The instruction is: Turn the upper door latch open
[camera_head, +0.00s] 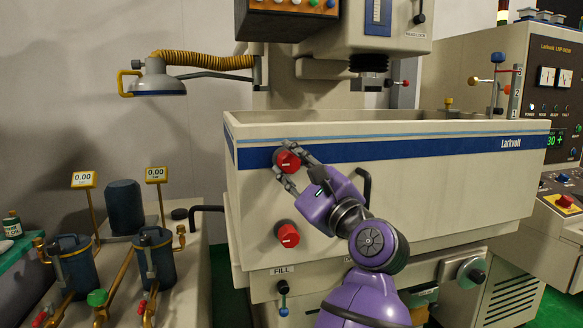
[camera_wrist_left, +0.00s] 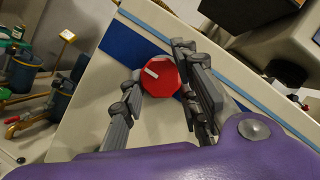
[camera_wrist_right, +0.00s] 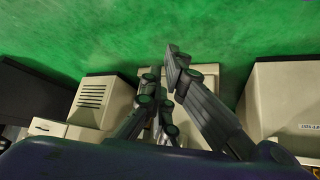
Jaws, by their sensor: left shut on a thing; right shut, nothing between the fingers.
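The upper door latch (camera_head: 288,161) is a red knob on the blue stripe at the left end of the machine's beige door (camera_head: 420,200). My left gripper (camera_head: 284,165) reaches it from the lower right, with one finger on each side of it. In the left wrist view the red latch (camera_wrist_left: 161,77) sits between the fingers, its short white mark tilted. The gripper is shut on it. A second red latch (camera_head: 287,235) is lower on the same door, apart from the gripper. My right gripper (camera_wrist_right: 162,72) shows only in its own wrist view, shut and empty.
A black door handle (camera_head: 365,187) stands just right of my left gripper. Below are a lever at the FILL label (camera_head: 281,271) and a grey handwheel (camera_head: 472,272). Filter canisters and pipes (camera_head: 152,255) stand at the left. Green floor (camera_wrist_right: 120,35) shows in the right wrist view.

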